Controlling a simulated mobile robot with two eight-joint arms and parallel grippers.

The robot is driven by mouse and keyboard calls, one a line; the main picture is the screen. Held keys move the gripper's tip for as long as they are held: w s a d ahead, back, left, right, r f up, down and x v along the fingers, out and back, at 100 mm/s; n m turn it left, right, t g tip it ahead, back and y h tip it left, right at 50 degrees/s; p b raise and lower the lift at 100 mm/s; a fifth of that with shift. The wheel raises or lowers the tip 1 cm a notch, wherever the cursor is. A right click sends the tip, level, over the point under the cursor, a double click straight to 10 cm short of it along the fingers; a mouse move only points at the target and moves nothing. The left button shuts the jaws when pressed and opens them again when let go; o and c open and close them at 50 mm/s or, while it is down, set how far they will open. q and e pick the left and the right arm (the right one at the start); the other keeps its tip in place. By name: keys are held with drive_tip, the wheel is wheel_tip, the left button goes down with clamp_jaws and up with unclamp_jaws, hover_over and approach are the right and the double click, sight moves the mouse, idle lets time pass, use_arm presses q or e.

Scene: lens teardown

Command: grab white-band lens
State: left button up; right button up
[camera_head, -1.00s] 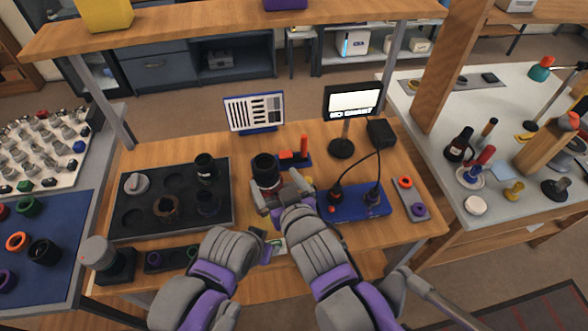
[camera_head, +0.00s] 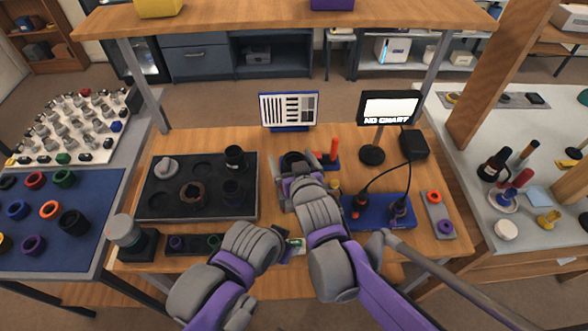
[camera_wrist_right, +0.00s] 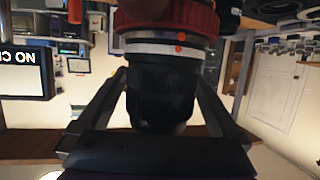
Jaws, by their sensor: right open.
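A black lens (camera_wrist_right: 162,95) with a pale white band (camera_wrist_right: 165,48), orange dots and a red ring fills the middle of the right wrist view. In the head view it stands on the wooden bench, its dark top (camera_head: 293,160) showing behind my right gripper (camera_head: 293,172). My right gripper is open, its fingers (camera_wrist_right: 163,88) on either side of the lens body; I cannot tell whether they touch it. My left gripper (camera_head: 290,248) is low at the bench front, partly hidden by its own wrist, and its jaws are not clear.
A black tray (camera_head: 165,205) with several lens parts lies to the left. A red-posted tool (camera_head: 332,152), a blue box (camera_head: 365,218) with cables and a lit screen (camera_head: 390,107) stand to the right. A striped chart (camera_head: 289,110) stands behind.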

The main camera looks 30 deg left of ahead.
drive_tip(key=shift+w+a, duration=0.15)
clamp_jaws()
idle(0.4)
